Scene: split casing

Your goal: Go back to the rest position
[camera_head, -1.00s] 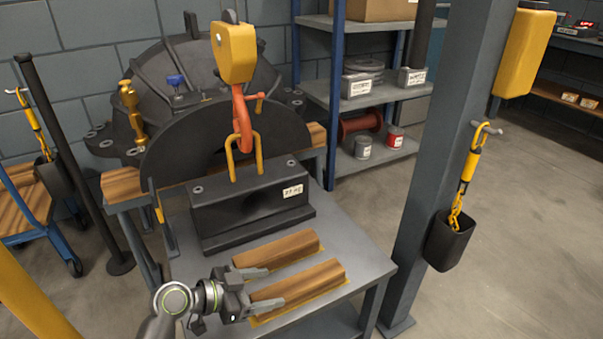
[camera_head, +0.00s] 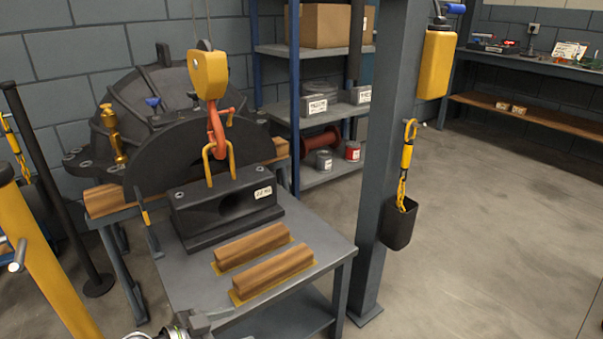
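My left gripper (camera_head: 195,322) shows only in part at the bottom edge, by the table's near left corner. It holds nothing that I can see, and its finger opening cannot be made out. My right gripper is not in view. Two wooden blocks (camera_head: 272,274) lie side by side on yellow-marked patches on the grey table (camera_head: 325,250), clear of the gripper. Behind them a dark metal block (camera_head: 225,205) with a white label sits on the table. An orange hook (camera_head: 216,125) under a yellow hoist block (camera_head: 207,75) meets its yellow handle (camera_head: 208,165).
A large dark half-casing (camera_head: 165,155) stands behind the table on wooden supports. A grey post (camera_head: 385,150) with a black chain bucket (camera_head: 399,225) rises at the right. A yellow post (camera_head: 50,270) stands at the left. The floor at the right is clear.

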